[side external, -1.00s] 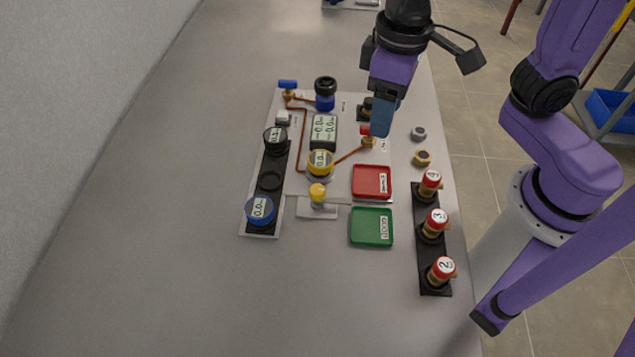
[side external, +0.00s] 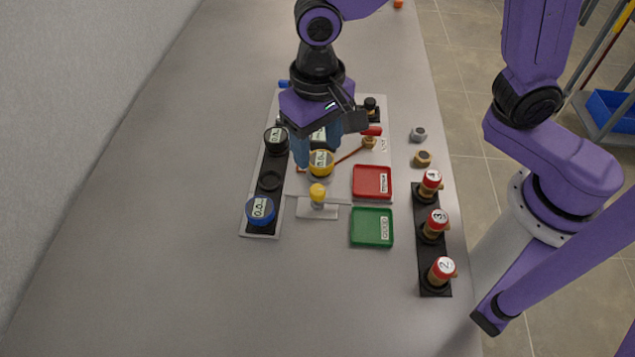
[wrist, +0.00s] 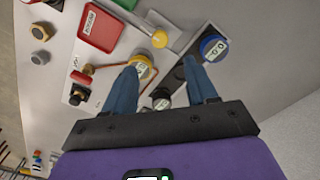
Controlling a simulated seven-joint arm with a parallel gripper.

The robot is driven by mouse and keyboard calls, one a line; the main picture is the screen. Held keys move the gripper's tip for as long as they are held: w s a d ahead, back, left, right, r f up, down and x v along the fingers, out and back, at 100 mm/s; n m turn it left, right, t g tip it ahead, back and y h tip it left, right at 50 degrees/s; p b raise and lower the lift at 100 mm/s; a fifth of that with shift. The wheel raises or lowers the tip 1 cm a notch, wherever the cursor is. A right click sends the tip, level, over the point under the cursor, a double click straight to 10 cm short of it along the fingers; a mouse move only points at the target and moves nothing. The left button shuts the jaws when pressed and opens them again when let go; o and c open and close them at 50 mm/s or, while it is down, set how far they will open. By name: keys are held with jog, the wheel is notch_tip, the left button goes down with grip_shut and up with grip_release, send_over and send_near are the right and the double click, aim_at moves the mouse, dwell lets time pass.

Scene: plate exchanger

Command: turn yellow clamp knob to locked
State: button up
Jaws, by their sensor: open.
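The yellow clamp knob (side external: 318,193) is a small ball on a grey stem over a white base plate (side external: 316,211), in front of the yellow-ringed gauge (side external: 321,164). The knob also shows in the wrist view (wrist: 159,40), beyond my fingertips. My gripper (side external: 317,155) is open and empty, pointing down over the board just behind the knob. In the wrist view my blue fingers (wrist: 160,68) are spread, with the yellow gauge (wrist: 143,67) near the left one. The knob is apart from both fingers.
A black-topped gauge (side external: 276,139) and a blue gauge (side external: 260,210) stand on the strip at left. Red (side external: 373,181) and green (side external: 372,227) trays lie right of the knob. Several red-capped fittings stand in a black rack (side external: 421,241). The table in front is clear.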

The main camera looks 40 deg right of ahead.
aim_at(318, 190)
notch_tip(318, 190, down, 11)
jog(key=shift+f, duration=0.15)
dwell(0.4)
jog(key=c, duration=1.1)
jog(key=shift+o, duration=0.2)
